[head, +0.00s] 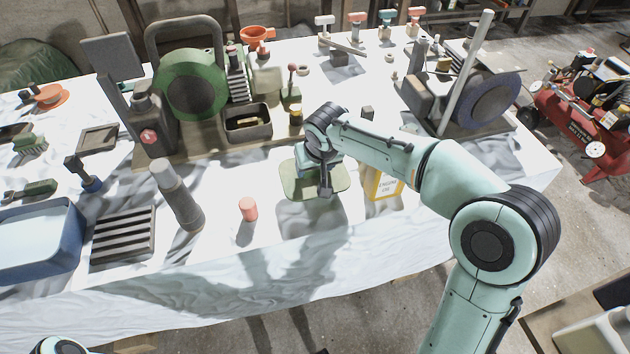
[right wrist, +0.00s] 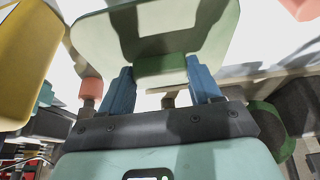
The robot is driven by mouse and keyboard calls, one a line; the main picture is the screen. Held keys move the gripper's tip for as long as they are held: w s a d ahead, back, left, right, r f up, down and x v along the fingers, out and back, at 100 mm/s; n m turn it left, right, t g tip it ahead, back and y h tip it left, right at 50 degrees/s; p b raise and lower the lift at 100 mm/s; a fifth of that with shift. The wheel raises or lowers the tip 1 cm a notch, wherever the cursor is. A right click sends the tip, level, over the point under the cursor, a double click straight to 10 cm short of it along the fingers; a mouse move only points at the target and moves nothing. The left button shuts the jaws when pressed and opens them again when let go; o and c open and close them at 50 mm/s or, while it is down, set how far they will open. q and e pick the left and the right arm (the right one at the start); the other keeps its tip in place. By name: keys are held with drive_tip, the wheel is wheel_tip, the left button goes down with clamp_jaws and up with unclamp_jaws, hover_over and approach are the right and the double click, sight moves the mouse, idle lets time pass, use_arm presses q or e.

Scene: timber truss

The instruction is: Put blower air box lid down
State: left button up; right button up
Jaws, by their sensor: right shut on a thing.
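A pale green flat lid (head: 295,185) with rounded corners hangs from my right gripper (head: 318,172), above the white-covered table. Its shadow falls on the cloth just in front of it. In the right wrist view, the two blue fingers of the gripper (right wrist: 160,82) are closed on the lid's green grip block (right wrist: 160,65), and the lid's plate (right wrist: 90,40) spreads out beyond. The green blower (head: 193,84) stands at the back left, with a dark open-topped box (head: 247,135) at its right front. My left gripper is out of view.
A yellow engine oil can (head: 387,188) stands close right of the lid. A salmon cylinder (head: 248,209) and a grey cylinder (head: 177,195) stand to its left. A slatted block (head: 123,235) and blue tray (head: 75,248) lie farther left. Cloth in front is clear.

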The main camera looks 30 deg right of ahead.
sight(315, 177)
drive_tip(key=shift+f, duration=2.5)
drive_tip(key=shift+f+b, duration=0.1)
drive_tip(key=shift+b, duration=0.2)
drive_tip(key=shift+f, duration=0.15)
drive_tip(key=o, duration=1.1)
drive_tip(key=shift+c, duration=0.2)
drive_tip(key=shift+r, duration=0.45)
drive_tip(key=v, duration=1.1)
drive_tip(key=shift+s+a+r, duration=0.1)
drive_tip(key=shift+s+r, duration=0.15)
drive_tip(key=shift+s, duration=0.05)
